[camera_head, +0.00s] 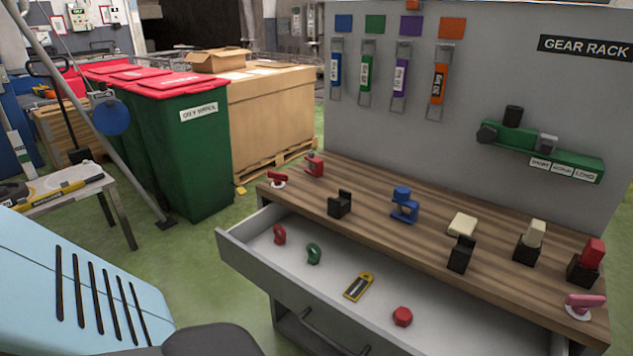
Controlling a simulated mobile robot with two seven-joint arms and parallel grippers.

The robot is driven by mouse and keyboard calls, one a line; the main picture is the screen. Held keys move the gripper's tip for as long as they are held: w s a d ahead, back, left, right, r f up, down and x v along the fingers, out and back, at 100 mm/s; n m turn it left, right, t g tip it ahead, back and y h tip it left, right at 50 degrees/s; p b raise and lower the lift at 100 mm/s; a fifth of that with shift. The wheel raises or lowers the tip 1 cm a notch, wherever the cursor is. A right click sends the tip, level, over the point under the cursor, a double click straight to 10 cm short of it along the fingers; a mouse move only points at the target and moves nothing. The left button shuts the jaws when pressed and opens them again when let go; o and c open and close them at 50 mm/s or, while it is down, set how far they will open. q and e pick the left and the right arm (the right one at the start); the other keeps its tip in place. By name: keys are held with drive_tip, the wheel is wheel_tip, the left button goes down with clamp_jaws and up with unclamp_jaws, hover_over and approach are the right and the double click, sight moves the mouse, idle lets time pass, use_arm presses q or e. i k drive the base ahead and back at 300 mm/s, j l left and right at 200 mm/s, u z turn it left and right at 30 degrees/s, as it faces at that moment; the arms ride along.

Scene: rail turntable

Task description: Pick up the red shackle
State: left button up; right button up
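The red shackle (279,234) lies in the open drawer (345,262) of the workbench, near its far left end. It looks like a small red loop standing up from the pale drawer floor. A green shackle (314,253) of similar shape sits just to its right. Neither of my grippers shows in the head view, so whether they hold anything cannot be seen.
The drawer also holds a yellow-and-black tool (358,287) and a red nut-like piece (402,316). Several small red, black, blue and cream items stand on the wooden benchtop (375,192) above. A green bin (185,150) stands behind at left.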

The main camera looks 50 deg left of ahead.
sight(316, 173)
drive_tip(key=i, duration=0.5)
drive_tip(key=u, duration=1.75)
